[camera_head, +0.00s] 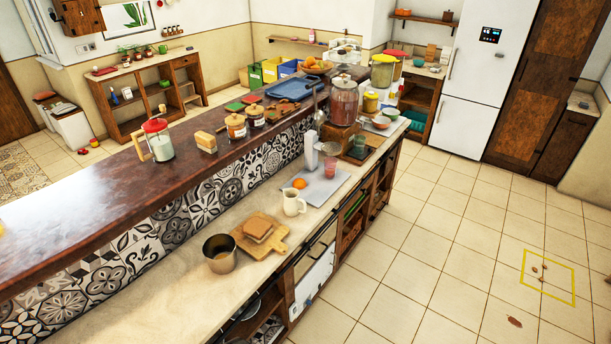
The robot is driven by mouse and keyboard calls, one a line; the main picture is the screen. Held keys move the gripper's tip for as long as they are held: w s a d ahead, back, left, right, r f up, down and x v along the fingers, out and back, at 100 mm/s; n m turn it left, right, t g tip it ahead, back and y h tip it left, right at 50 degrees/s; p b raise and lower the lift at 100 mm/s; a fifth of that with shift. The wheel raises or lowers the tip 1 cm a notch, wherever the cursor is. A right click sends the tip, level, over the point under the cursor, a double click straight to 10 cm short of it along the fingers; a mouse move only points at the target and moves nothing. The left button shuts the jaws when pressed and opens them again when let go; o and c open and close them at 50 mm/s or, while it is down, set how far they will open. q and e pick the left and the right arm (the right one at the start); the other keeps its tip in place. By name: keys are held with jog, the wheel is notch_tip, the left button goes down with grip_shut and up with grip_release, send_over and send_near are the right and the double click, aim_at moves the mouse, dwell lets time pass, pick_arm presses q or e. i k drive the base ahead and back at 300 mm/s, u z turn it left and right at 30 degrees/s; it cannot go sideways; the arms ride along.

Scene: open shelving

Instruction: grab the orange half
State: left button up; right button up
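A small orange half (299,183) lies on a grey mat or tray (318,188) on the lower counter of the kitchen island. It is small in the view, so which way its cut face points is hard to tell. A white pitcher (293,203) stands just in front of it. A pinkish-red glass (330,167) stands to its right on the same mat. Neither of my grippers shows in the head view.
The lower counter (160,310) also holds a cutting board (280,237) with bread and a metal pot (219,254). The raised bar top (70,210) behind carries jars and a blue tray (290,88). Open tiled floor (420,240) lies to the right, with small items inside a yellow outline.

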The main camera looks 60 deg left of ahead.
aim_at(299, 183)
jog(key=u, duration=0.45)
jog(key=i, duration=1.4)
jog(key=u, duration=1.75)
jog(key=i, duration=0.75)
jog(key=u, duration=0.85)
